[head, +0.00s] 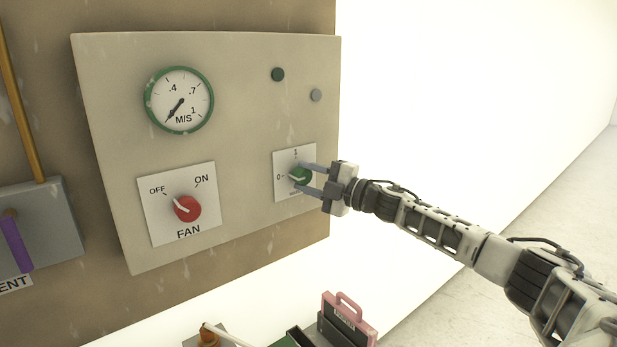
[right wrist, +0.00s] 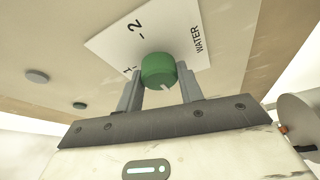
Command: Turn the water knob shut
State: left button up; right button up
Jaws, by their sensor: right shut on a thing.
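The green water knob (head: 300,176) sits on a white plate (head: 281,163) at the lower right of the panel. In the head view the plate shows 0 at the left and 1 at the top. The knob's white pointer points left, toward the 0 side. In the right wrist view the knob (right wrist: 159,70) stands between the two fingers beside the WATER lettering. My right gripper (head: 305,180) is shut on the knob, one finger on each side. The 0 mark is hidden in the wrist view. My left gripper is not in view.
A red fan knob (head: 186,208) and a round green-rimmed gauge (head: 179,101) are on the panel's left. A green button (head: 278,75) and a grey button (head: 316,95) are above the water knob. A pink-handled case (head: 348,318) stands below.

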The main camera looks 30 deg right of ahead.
jog(key=o, duration=1)
pick_arm(q)
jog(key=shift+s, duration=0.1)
jog(key=b, duration=0.1)
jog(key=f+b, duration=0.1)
jog(key=b, duration=0.1)
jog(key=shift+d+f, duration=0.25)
pick_arm(e)
jog(key=v, duration=1.6)
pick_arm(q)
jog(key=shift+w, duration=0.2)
